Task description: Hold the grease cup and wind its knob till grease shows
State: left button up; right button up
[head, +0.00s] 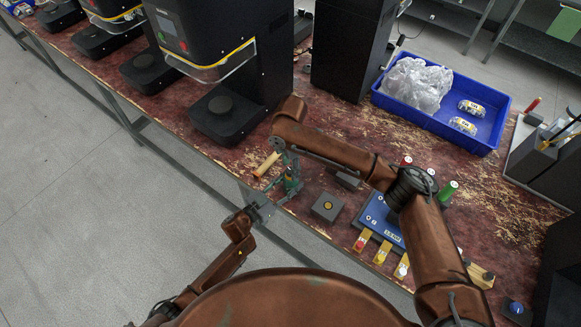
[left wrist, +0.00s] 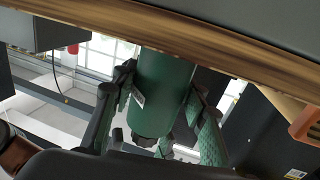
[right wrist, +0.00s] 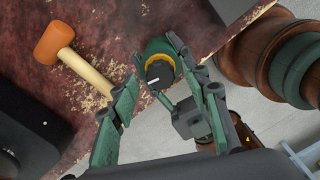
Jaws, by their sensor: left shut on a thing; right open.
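The grease cup shows in the right wrist view as a green body (right wrist: 150,47) with a yellow ring and a black knob (right wrist: 160,72) bearing a white mark. In the left wrist view its green cylinder (left wrist: 163,90) lies between the fingers of my left gripper (left wrist: 160,100), which is shut on it beside the table edge. My right gripper (right wrist: 153,62) is open, its fingers spread around the knob end; I cannot tell whether one touches. In the head view my right gripper (head: 288,178) largely hides the cup. No grease can be made out.
A mallet (right wrist: 75,60) with an orange head lies on the worn red table close by. A grey block with a yellow button (head: 327,207) and a blue device (head: 381,217) stand to the right. Behind are black machines (head: 207,40) and a blue tray (head: 437,120).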

aim_at(290, 170)
notch_tip(290, 170, up, 12)
jog(key=shift+f, duration=0.25)
dwell(0.4)
pick_arm(q)
jog(key=o, duration=1.3)
jog(key=shift+o, duration=0.2)
jog(key=v, duration=1.2)
